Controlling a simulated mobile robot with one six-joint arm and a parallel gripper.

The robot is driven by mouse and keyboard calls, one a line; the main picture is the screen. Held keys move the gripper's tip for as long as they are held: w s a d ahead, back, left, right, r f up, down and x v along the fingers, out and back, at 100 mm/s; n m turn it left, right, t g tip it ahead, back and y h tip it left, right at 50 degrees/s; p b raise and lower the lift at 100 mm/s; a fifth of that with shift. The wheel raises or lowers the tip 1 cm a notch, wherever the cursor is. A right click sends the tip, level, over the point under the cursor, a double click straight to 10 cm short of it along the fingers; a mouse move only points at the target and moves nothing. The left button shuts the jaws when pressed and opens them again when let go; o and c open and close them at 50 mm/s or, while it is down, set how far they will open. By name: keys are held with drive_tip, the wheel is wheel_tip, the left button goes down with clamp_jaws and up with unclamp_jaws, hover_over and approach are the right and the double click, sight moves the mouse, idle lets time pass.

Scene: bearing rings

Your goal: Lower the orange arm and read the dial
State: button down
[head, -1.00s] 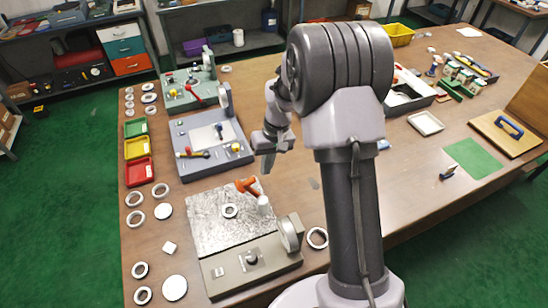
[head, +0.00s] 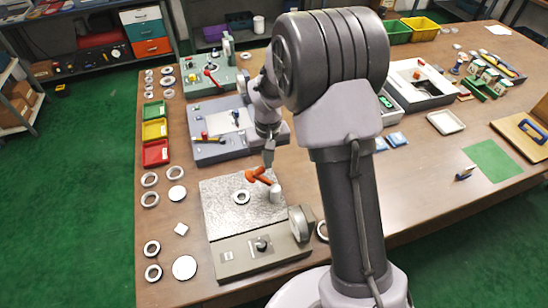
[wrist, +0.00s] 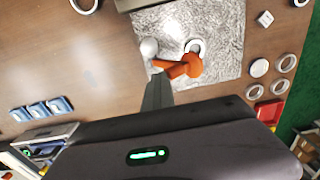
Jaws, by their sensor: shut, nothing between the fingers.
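The orange arm (head: 259,176) sits on a pale post (head: 275,193) above the speckled grey plate of the measuring stand (head: 218,218). A metal ring (head: 241,197) lies flat on that plate beside the orange arm. The round dial (head: 300,223) stands at the plate's front right corner; its face is turned away and I cannot read it. My gripper (head: 268,162) is shut and empty, just behind the orange arm. In the wrist view my gripper's fingertips (wrist: 157,80) are close to the orange arm (wrist: 182,67); I cannot tell whether they touch.
Several loose rings and discs (head: 184,267) lie left of the stand. Green, yellow and red trays (head: 155,153) are behind them. A grey-blue fixture (head: 210,152) stands beyond the plate. Blue pieces (head: 396,138) and an open box (head: 420,92) are right of my arm.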

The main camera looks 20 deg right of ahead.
drive_tip(key=shift+a+f+h+b, duration=0.8)
drive_tip(key=shift+a+f+h, duration=0.35)
drive_tip(key=shift+a, duration=0.6)
drive_tip(key=shift+a+f+h+b, duration=0.75)
drive_tip(key=shift+a+f+h, duration=0.45)
drive_tip(key=shift+a, duration=0.6)
drive_tip(key=shift+a+f+h+b, duration=0.8)
drive_tip(key=shift+a+f+h, duration=0.35)
drive_tip(key=shift+a, duration=0.6)
drive_tip(key=shift+s+a+f, duration=0.1)
drive_tip(key=shift+s+f, duration=0.05)
drive_tip(key=shift+f, duration=0.05)
drive_tip(key=shift+s+f, duration=0.2)
drive_tip(key=shift+f, duration=0.05)
drive_tip(key=p+v, duration=0.4)
drive_tip(key=v, duration=0.9)
drive_tip(key=shift+w+a+p, duration=0.3)
drive_tip(key=shift+a+p, duration=0.05)
drive_tip(key=shift+a, duration=0.1)
